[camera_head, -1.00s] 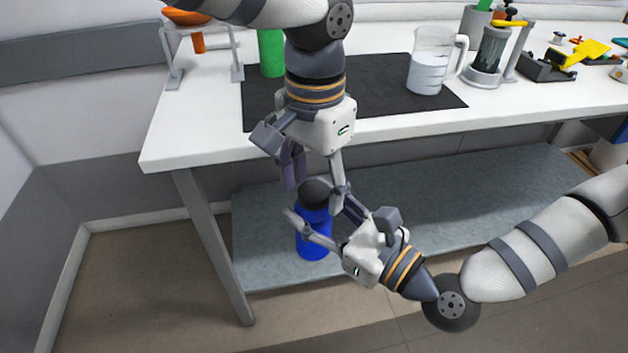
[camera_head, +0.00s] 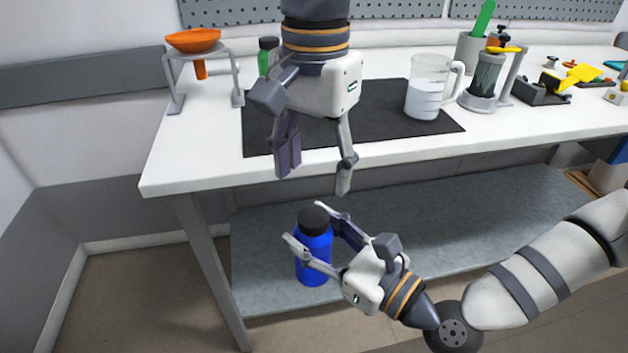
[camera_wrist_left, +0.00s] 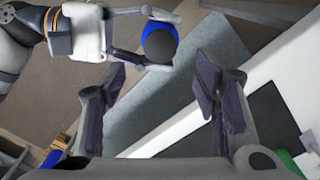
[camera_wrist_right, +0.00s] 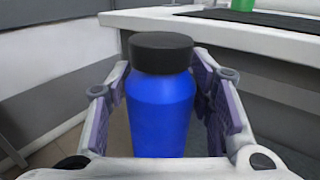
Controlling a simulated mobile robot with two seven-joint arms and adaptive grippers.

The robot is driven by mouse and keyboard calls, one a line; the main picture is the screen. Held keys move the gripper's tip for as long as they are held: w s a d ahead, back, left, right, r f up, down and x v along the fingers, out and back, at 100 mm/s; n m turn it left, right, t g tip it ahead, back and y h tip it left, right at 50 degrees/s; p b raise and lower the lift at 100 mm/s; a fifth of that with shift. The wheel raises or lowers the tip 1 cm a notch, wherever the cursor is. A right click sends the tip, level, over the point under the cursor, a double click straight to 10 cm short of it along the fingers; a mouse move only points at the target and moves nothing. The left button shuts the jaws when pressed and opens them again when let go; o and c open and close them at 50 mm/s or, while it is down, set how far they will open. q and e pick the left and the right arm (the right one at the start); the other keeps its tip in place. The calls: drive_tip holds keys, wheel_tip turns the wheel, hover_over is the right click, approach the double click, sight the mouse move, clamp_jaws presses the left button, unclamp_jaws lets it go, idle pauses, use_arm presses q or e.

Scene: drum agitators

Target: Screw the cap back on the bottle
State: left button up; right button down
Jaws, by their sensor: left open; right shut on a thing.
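A blue bottle (camera_head: 313,257) is held upright by my right gripper (camera_head: 308,222), in front of the table and above the floor. A black cap (camera_head: 313,220) sits on the bottle's top; it looks level in the right wrist view (camera_wrist_right: 161,53). How tightly it sits cannot be told. The right fingers close on both sides of the bottle body (camera_wrist_right: 160,115). My left gripper (camera_head: 315,178) is open and empty, above the cap and clear of it. In the left wrist view the cap (camera_wrist_left: 160,45) shows beyond the open fingers.
The white table (camera_head: 190,160) has a black mat (camera_head: 385,118) with a measuring jug (camera_head: 427,95). A green bottle (camera_head: 264,62) stands partly behind my left arm. An orange funnel (camera_head: 194,41) rests in a stand at the left. A grey shelf (camera_head: 440,210) lies below the tabletop.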

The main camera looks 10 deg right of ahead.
sight(313, 216)
use_arm(q)
wheel_tip(313, 216, down, 8)
drive_tip(key=shift+r, duration=0.1)
idle(0.6)
drive_tip(key=c, duration=1.2)
drive_tip(key=shift+a+m, duration=0.1)
drive_tip(key=shift+m, duration=0.7)
drive_tip(key=shift+c, duration=0.2)
drive_tip(key=o, duration=1.4)
drive_tip(key=shift+c, duration=0.2)
